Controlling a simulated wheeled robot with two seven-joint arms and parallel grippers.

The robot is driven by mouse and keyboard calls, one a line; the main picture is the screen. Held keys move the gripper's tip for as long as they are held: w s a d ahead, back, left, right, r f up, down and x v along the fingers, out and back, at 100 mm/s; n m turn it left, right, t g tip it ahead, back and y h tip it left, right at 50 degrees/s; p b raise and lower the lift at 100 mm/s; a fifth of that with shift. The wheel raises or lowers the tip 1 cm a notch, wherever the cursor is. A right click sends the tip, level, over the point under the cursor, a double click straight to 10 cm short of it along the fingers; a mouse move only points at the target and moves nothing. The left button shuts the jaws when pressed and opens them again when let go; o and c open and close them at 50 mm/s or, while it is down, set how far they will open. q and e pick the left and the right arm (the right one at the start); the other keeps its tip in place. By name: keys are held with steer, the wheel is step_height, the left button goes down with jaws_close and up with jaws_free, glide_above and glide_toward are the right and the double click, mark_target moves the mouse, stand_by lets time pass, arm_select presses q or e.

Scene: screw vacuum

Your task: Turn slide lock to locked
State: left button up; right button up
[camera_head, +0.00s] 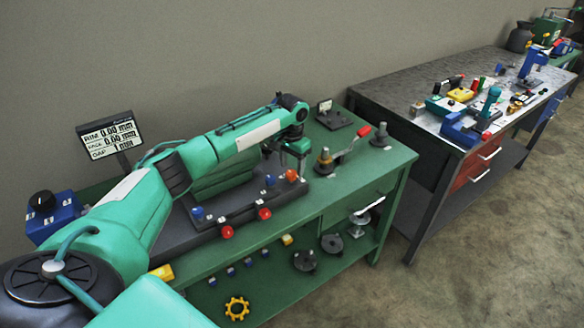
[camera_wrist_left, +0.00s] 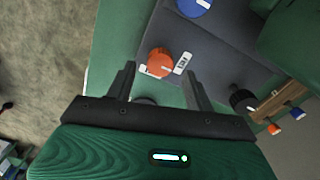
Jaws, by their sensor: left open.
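An orange knob with a white mark (camera_wrist_left: 160,62) sits on the dark grey base, with small white label plates beside it. It looks like the slide lock, but I cannot read the labels surely. In the head view the orange knob (camera_head: 291,175) is at the right end of the grey base (camera_head: 240,203) on the green bench. My left gripper (camera_head: 293,158) is just above this end. In the wrist view its two fingers (camera_wrist_left: 160,76) are apart, with the orange knob showing between their tips and nothing held. My right gripper is not in view.
A blue knob (camera_wrist_left: 193,6) is close to the orange one. Red knobs (camera_head: 264,213) line the base's front edge. A crank with a red handle (camera_head: 361,131) stands to the right on the green bench (camera_head: 340,185). A second, cluttered table (camera_head: 400,86) stands farther right.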

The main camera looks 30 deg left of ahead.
arm_select(q)
steer(key=shift+f, duration=1)
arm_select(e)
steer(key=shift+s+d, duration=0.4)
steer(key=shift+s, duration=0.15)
arm_select(q)
steer(key=c, duration=1)
steer(key=shift+o, duration=0.2)
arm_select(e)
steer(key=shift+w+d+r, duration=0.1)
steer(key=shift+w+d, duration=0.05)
